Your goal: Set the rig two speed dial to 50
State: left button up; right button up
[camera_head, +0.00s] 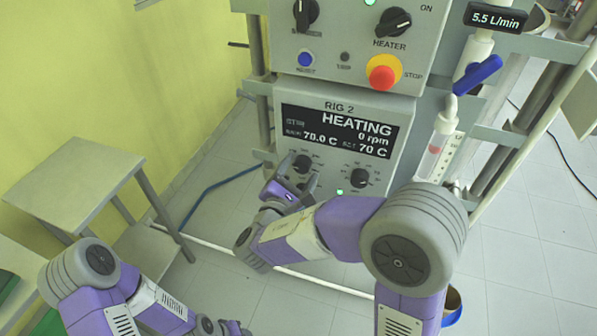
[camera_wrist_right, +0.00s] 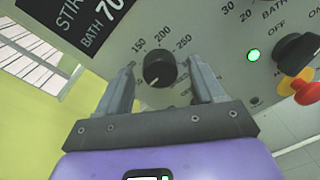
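The rig two panel has a black display (camera_head: 340,128) reading HEATING, 0 rpm and SET 70 C. Below it are a left black dial (camera_head: 302,163) and a right black dial (camera_head: 361,178). My right gripper (camera_head: 291,180) is at the left dial. In the right wrist view this dial (camera_wrist_right: 159,69) sits between the open fingers of the right gripper (camera_wrist_right: 163,78), with gaps on both sides. Numbers 150, 200 and 250 show around it; its pale mark points toward the lower left. My left gripper (camera_head: 222,327) is low at the bottom edge; its fingers are unclear.
Above are a red stop button (camera_head: 382,72), a blue button (camera_head: 306,59) and the heater knob (camera_head: 393,22). A glass tube (camera_head: 434,150) and blue valve handle (camera_head: 478,75) stand right of the panel. A grey side table (camera_head: 75,180) is at left.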

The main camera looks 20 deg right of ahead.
jog(key=p+v, duration=0.1)
jog(key=v, duration=0.6)
jog(key=shift+s, duration=0.25)
jog(key=shift+a, duration=0.15)
